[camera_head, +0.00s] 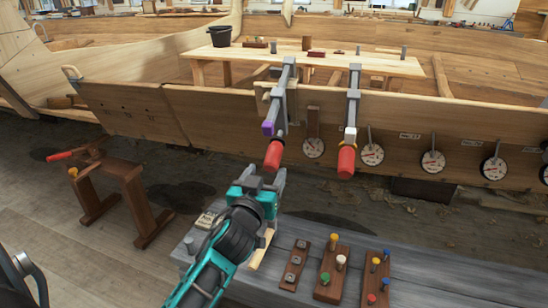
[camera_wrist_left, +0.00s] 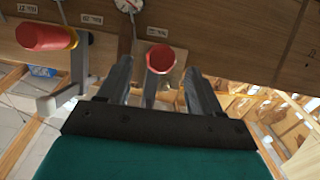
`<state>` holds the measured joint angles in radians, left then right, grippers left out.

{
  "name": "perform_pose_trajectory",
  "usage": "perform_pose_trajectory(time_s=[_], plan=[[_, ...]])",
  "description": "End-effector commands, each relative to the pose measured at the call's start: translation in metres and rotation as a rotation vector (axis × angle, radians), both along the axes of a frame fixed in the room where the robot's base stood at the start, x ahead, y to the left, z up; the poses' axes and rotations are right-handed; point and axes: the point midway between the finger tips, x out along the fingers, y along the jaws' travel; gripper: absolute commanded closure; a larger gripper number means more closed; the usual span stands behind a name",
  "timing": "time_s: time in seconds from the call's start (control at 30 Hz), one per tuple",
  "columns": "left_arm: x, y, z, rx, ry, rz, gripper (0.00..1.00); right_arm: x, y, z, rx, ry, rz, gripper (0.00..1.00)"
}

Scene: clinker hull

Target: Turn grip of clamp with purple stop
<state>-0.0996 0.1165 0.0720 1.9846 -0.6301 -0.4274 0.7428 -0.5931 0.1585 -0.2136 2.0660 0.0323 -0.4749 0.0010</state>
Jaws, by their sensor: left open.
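The clamp with the purple stop (camera_head: 268,128) hangs over the upper edge of the hull plank. Its red grip (camera_head: 273,154) points down toward me. My left gripper (camera_head: 265,174) is open just below and in front of this grip. In the left wrist view, a red grip (camera_wrist_left: 161,58) lies between the two spread fingers (camera_wrist_left: 157,72), near their tips; I cannot tell whether they touch it. The purple stop is hidden in that view.
A second clamp (camera_head: 353,105) with a white stop and red grip (camera_head: 346,162) hangs close on the right. Dials (camera_head: 372,154) line the plank. A grey bench (camera_head: 410,278) with peg blocks (camera_head: 332,272) stands below. A wooden trestle (camera_head: 122,172) stands left.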

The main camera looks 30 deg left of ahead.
Motion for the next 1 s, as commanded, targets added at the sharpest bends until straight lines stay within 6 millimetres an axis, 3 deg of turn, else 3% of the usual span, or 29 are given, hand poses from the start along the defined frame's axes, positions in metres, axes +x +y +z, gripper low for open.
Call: perform_pose_trajectory(time_s=[0.2,0.4,0.87,1.0], plan=[[0.041,0.013,0.0,0.003,0.0,0.001,0.35,0.0,0.0,-0.004,0.001,0.001,-0.001,0.35],[0.065,0.021,0.0,0.002,0.001,0.001,0.35,0.0,0.002,-0.007,0.006,0.002,-0.003,0.35],[0.075,0.024,0.0,0.002,0.002,0.001,0.35,0.0,0.003,-0.006,0.01,0.001,-0.005,0.35],[0.075,0.024,0.0,0.002,0.002,0.001,0.48,0.0,0.003,-0.006,0.01,0.001,-0.005,0.35]])
